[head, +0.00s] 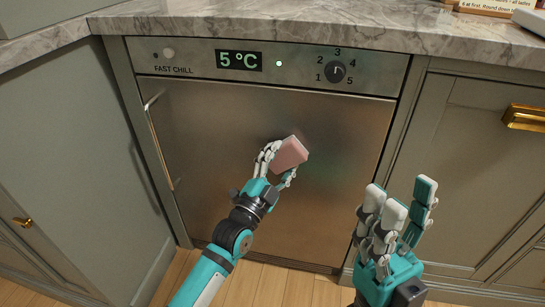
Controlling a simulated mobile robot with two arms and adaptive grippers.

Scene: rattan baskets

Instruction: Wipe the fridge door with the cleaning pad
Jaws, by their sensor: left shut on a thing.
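A pink cleaning pad (290,155) is held in my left gripper (277,164), in front of the middle of the steel fridge door (215,125). The gripper's fingers are closed around the pad's lower left side. The pad appears at or very near the door surface; I cannot tell whether it touches. My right gripper (400,212) is open and empty, with its fingers spread and pointing up, in front of the door's lower right edge and the cabinet beside it.
Above the door is a control panel (190,62) with a temperature display and a knob (335,71). A marble counter (290,25) overhangs it. Grey cabinets stand on the left (75,150) and right (470,150). A vertical handle (157,140) runs along the door's left edge.

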